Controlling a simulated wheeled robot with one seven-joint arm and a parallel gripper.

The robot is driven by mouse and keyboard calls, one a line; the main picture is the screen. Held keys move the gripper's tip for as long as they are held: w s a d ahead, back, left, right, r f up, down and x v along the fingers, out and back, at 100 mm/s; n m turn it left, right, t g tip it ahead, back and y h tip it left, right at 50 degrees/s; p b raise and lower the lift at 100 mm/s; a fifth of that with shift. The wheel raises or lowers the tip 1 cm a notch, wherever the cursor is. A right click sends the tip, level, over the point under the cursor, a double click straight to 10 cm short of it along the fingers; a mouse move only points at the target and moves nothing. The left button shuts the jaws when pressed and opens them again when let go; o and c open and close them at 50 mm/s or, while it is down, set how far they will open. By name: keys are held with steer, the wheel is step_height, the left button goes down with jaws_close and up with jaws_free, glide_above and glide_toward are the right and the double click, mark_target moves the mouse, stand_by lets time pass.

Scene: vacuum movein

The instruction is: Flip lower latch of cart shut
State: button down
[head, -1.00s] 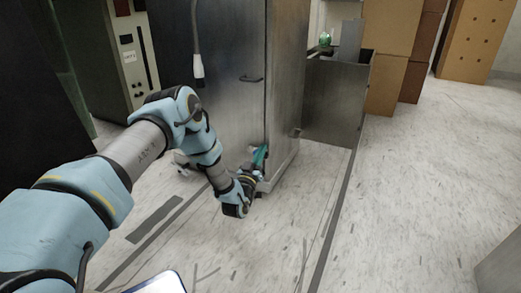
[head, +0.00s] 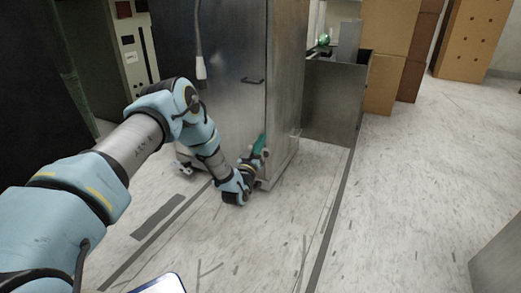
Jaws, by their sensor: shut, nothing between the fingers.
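The cart (head: 240,100) is a tall grey metal cabinet with a dark handle (head: 253,81) on its front. My arm reaches down and forward to the cart's lower front corner. My gripper (head: 260,149) is at that bottom corner, beside or against the metal, and it is shut with nothing visible in it. The green part at its end shows against the cart edge. The lower latch cannot be made out; my gripper and wrist cover that corner. I cannot tell whether the gripper touches the latch.
A cable with a white end (head: 200,68) hangs before the cart. A low grey metal bin (head: 334,100) stands right behind it, with cardboard boxes (head: 385,60) beyond. A beige machine (head: 133,60) stands at the left.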

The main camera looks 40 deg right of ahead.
steer(key=p+v, duration=0.3)
steer(key=v, duration=0.7)
steer(key=shift+p, duration=0.35)
